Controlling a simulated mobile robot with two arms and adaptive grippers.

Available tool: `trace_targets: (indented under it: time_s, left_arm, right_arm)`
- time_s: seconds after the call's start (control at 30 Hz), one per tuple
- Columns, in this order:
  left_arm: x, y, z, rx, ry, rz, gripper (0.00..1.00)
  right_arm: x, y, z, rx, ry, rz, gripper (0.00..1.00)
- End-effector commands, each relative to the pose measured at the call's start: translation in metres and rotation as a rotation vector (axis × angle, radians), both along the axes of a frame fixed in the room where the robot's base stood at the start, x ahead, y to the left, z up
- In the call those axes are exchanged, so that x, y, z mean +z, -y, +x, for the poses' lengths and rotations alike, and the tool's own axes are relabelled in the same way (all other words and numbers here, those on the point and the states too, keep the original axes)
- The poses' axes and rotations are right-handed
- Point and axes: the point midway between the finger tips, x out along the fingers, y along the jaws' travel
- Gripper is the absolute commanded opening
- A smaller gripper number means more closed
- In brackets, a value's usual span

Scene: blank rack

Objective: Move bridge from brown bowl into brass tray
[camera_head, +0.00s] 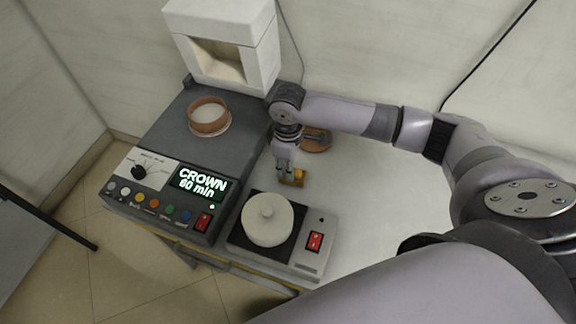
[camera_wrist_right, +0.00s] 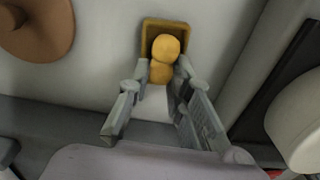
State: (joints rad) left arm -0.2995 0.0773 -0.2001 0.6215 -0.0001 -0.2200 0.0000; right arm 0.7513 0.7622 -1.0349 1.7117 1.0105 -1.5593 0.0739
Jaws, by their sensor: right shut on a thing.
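The bridge (camera_wrist_right: 164,57), a yellow-orange piece of rounded lumps, is between the fingertips of my right gripper (camera_wrist_right: 161,75), which is shut on it. The small square brass tray (camera_wrist_right: 180,26) lies right behind the bridge in the wrist view. In the head view the right gripper (camera_head: 285,170) points down at the brass tray (camera_head: 299,179); the bridge is too small to make out there. I cannot tell whether the bridge touches the tray floor. The brown bowl (camera_head: 322,139) is partly hidden behind my right wrist; it also shows in the wrist view (camera_wrist_right: 40,38). My left gripper is out of view.
A dark control unit (camera_head: 160,150) with a lit display and a terracotta dish (camera_head: 208,112) stands left. A hot-plate-like device (camera_head: 310,262) with a round white top (camera_head: 267,218) sits close in front of the tray. A white block furnace (camera_head: 262,65) is behind. The table's right side is clear.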

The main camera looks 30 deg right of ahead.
Motion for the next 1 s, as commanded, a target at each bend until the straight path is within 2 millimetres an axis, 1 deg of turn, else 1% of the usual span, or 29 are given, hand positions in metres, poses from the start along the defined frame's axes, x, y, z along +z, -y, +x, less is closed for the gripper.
trace_targets:
  time_s: [0.03, 0.27, 0.63, 0.77, 0.8, 1.0]
  left_arm:
    - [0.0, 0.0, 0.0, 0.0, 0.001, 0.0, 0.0]
    - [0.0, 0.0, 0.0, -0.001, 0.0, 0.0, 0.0]
    - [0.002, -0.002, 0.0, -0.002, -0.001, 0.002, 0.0]
    - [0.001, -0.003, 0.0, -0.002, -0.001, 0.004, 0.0]
    - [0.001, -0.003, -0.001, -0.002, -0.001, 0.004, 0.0]
    - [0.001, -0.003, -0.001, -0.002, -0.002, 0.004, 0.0]
  right_arm:
    - [-0.003, 0.0, 0.0, 0.0, -0.001, -0.001, 0.02]
    - [-0.005, 0.0, -0.002, 0.0, -0.005, -0.002, 0.02]
    - [-0.019, 0.0, -0.004, 0.0, -0.012, -0.003, 0.02]
    - [-0.021, 0.0, -0.004, 0.0, -0.01, -0.002, 0.02]
    - [-0.022, 0.0, -0.004, 0.0, -0.011, -0.001, 0.22]
    - [-0.022, -0.001, -0.003, 0.0, -0.009, 0.0, 0.35]
